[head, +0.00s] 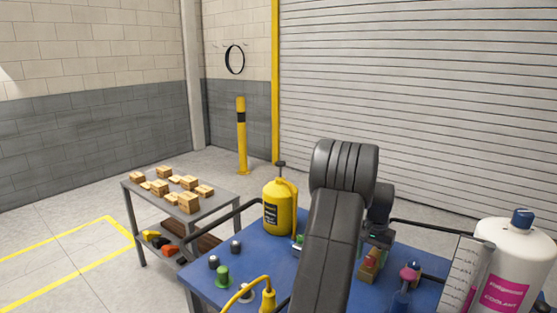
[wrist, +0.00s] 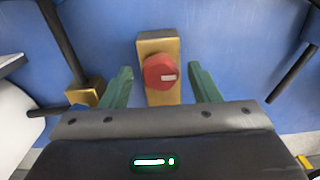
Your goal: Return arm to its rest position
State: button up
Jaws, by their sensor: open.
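My arm, dark grey, rises over the blue chassis fixture (head: 215,286) in the head view. My gripper (wrist: 160,80) shows in the wrist view with its two green fingers spread apart and nothing held between them. A brass-coloured block with a red rotary knob (wrist: 161,72) lies between and just beyond the fingers. The fingers appear apart from the block. In the head view the gripper's fingertips are mostly hidden behind my arm, and part of the brass block (head: 370,262) shows beside it.
A yellow bottle (head: 280,207) stands on the fixture left of my arm. A white coolant jug (head: 510,262) stands at the right. A green knob (head: 222,276), dark knobs and a yellow hose (head: 244,290) are near the front. Black rails edge the fixture. A grey cart (head: 222,200) holds several boxes.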

notch_tip(320, 180, up, 14)
notch_tip(320, 180, down, 14)
jog(key=shift+r, duration=0.1)
jog(key=n, duration=0.3)
jog(key=n+b, duration=0.1)
jog(key=n, duration=0.4)
jog(key=shift+n, duration=0.4)
jog(key=n+b, duration=0.1)
jog(key=n, duration=0.4)
jog(key=shift+n+b, duration=0.55)
jog(key=shift+n, duration=1.45)
